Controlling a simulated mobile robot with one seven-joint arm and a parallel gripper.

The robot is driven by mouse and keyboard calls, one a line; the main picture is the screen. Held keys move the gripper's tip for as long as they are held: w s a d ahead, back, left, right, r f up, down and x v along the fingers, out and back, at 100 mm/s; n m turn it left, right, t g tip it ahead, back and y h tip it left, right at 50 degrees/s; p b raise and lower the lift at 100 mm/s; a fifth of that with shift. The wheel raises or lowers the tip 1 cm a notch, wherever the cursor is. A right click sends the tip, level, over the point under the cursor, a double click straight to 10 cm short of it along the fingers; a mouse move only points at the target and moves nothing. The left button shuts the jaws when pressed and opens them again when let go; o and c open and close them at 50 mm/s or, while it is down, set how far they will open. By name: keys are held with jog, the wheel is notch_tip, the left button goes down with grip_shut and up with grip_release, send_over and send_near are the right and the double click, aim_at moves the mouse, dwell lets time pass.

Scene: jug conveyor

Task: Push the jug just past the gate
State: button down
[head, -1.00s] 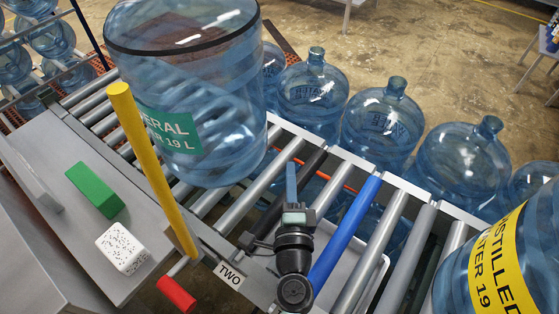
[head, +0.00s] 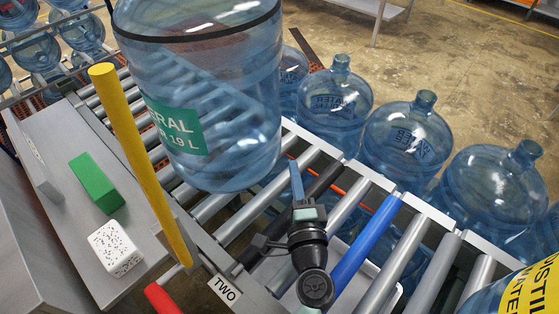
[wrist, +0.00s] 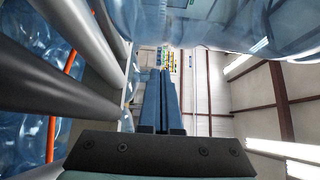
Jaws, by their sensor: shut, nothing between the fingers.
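A large clear blue jug (head: 235,130) with a green label stands upright on the conveyor rollers in the head view. Its side fills the top of the wrist view (wrist: 225,22). A yellow post (head: 140,150) rises at the conveyor's near edge, left of the jug; I cannot tell whether it is the gate. My gripper (head: 296,168) is shut and empty, just right of the jug's lower side, above the rollers. Its blue fingers also show in the wrist view (wrist: 160,95). Whether they touch the jug is unclear.
A blue roller (head: 365,240) and a plate reading TWO (head: 224,288) lie near my arm. A yellow-labelled jug (head: 520,290) is at lower right. Several jugs (head: 405,140) stand behind the conveyor. A green block (head: 97,182) and a speckled white block (head: 115,248) sit on the left ledge.

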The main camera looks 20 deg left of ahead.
aim_at(266, 162)
jog(key=a, duration=0.2)
jog(key=w+a, duration=0.1)
jog(key=shift+w+a+p, duration=0.1)
jog(key=shift+a+p, duration=0.25)
jog(key=a, duration=0.2)
jog(key=w+a, duration=0.1)
jog(key=a, duration=0.1)
jog(key=shift+w+b, duration=0.1)
jog(key=shift+b, duration=0.2)
